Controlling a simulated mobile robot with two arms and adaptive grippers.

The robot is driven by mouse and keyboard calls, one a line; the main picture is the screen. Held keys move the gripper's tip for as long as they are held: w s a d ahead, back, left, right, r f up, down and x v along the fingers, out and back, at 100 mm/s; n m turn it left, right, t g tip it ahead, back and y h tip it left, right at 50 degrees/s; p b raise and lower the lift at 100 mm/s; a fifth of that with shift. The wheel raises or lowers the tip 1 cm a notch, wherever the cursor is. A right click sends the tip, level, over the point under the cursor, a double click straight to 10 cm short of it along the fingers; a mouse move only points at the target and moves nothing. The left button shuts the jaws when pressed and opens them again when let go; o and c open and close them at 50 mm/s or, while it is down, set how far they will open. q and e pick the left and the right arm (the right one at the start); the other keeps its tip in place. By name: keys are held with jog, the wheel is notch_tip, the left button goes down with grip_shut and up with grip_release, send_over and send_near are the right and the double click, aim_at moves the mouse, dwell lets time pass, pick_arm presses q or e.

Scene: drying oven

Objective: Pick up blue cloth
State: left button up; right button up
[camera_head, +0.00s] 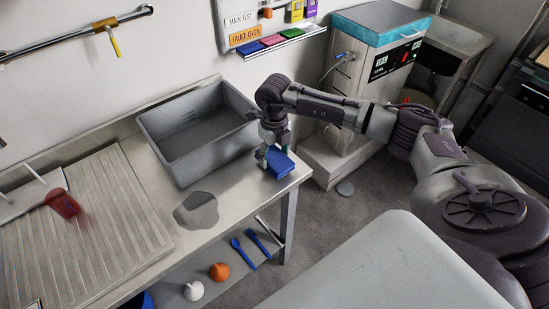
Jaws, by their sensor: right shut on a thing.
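A folded blue cloth (282,164) is at the right end of the steel counter, just right of the grey basin. My right gripper (270,158) reaches down over it from above, with its fingers at the cloth's left part. The gripper is shut on the cloth. The cloth appears to be at the counter surface; I cannot tell whether it is lifted. My left gripper is not in view.
A grey basin (190,158) stands left of the gripper. A dark puddle (197,211) lies on the counter (232,203) in front of it. A red cup (63,203) is at the far left. A blue-topped machine (378,50) stands behind my right arm.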

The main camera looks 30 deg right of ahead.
notch_tip(320, 180, up, 3)
jog(key=shift+f+b, duration=0.1)
jog(key=shift+b, duration=0.3)
jog(key=s+d+r+b, duration=0.2)
jog(key=s+d+r, duration=0.4)
jog(key=s, duration=0.3)
jog(key=shift+s+d+r, duration=0.25)
jog(key=shift+s+r, duration=0.15)
jog(key=shift+r, duration=0.05)
